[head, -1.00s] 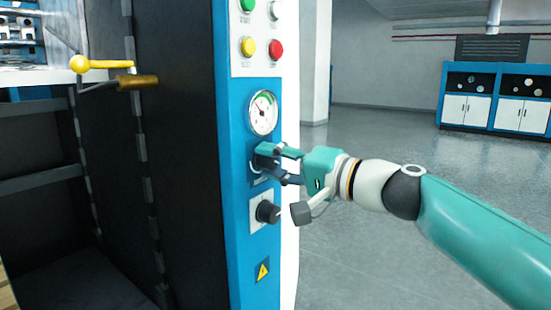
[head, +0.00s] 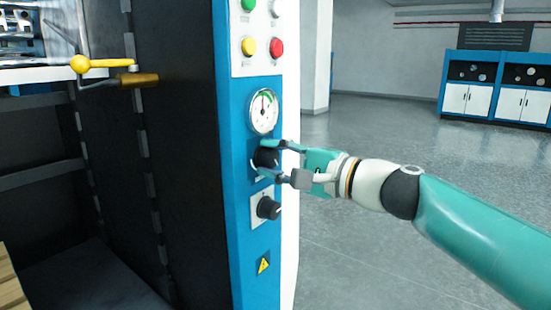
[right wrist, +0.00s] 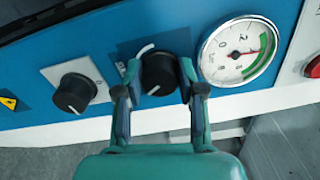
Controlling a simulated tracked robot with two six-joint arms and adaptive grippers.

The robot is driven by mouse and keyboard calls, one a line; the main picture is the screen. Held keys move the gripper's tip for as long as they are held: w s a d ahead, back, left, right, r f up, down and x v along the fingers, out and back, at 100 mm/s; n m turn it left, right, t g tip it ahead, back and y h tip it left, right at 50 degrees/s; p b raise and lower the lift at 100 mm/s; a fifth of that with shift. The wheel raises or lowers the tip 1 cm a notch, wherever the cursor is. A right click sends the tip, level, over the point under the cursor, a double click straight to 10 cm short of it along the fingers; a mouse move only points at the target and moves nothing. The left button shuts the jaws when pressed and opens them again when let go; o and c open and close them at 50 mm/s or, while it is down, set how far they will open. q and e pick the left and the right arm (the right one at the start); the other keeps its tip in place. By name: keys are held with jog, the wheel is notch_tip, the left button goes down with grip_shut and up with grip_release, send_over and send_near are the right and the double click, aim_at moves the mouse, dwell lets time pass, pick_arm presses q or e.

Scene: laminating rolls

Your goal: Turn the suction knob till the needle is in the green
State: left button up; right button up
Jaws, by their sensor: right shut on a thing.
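The suction knob (head: 265,158) is a black round knob on the blue panel, just below the gauge. My right gripper (head: 278,161) is shut on it, one finger on each side. In the right wrist view the knob (right wrist: 159,74) sits between the fingertips (right wrist: 157,90), with a white curved mark beside it. The round white gauge (head: 263,112) has a green arc at its top. Its needle points nearly straight up, toward the green arc. In the right wrist view the gauge (right wrist: 225,66) shows a red needle pointing right, toward the green band. My left gripper is out of view.
A second black knob (head: 268,208) sits below on a white plate. Green, white, yellow and red buttons (head: 277,47) are above the gauge. A yellow-handled lever (head: 105,64) is at the left. The floor right of the machine is open, with blue cabinets (head: 495,88) far back.

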jog(key=shift+w+f, duration=0.1)
jog(key=shift+f, duration=0.05)
jog(key=o, duration=1.1)
jog(key=shift+o, duration=0.2)
jog(key=shift+d, duration=0.15)
jog(key=v, duration=1.1)
jog(key=shift+s+d, duration=0.25)
jog(key=shift+s, duration=0.05)
